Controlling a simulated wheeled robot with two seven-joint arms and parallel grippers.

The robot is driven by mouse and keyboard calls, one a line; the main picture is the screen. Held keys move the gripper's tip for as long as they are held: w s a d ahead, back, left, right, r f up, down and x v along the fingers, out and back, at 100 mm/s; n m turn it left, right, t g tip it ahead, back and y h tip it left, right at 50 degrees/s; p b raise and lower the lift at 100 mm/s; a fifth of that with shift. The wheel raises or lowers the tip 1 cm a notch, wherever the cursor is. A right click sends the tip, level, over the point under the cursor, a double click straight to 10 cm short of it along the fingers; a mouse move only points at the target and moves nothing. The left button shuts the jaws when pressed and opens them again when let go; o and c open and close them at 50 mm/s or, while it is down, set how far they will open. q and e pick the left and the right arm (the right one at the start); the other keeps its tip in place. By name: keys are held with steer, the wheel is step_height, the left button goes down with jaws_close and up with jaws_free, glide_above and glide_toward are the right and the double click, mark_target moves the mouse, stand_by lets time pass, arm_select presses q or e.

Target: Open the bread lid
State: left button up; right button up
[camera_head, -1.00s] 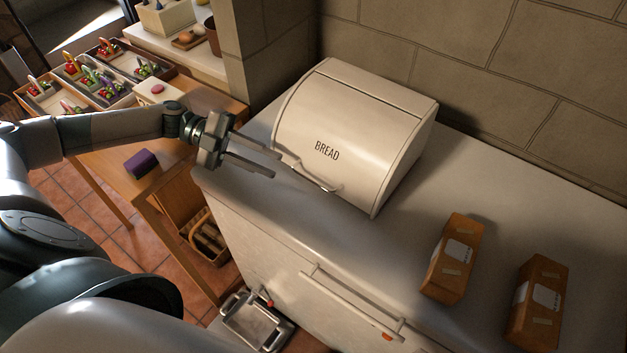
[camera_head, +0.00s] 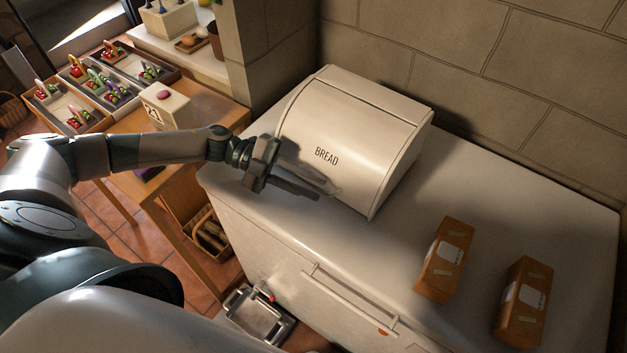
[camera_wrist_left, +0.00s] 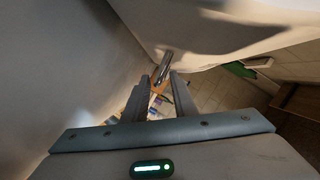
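The cream bread box (camera_head: 352,132) stands on the pale counter against the wall, with "BREAD" on its curved lid (camera_head: 310,135). The lid is down. My left gripper (camera_head: 322,188) is at the lower front edge of the lid, its fingers pointing right along the front. In the left wrist view a shiny metal handle bar (camera_wrist_left: 165,66) shows just beyond and between the two parted fingertips (camera_wrist_left: 161,80). I cannot tell whether the fingers touch it. In the head view the gripper mostly hides the handle. My right gripper is not in view.
Two orange-brown packages (camera_head: 445,258) (camera_head: 523,302) lie on the counter (camera_head: 395,262) at the right. A wooden table (camera_head: 190,140) with a calendar block (camera_head: 168,108) and trays stands at the left. The counter between box and packages is clear.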

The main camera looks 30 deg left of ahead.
arm_select(q)
steer(key=shift+w+d+f, duration=0.1)
steer(key=shift+d+f, duration=0.05)
steer(key=shift+d, duration=0.4)
jaws_close()
stand_by(1.1)
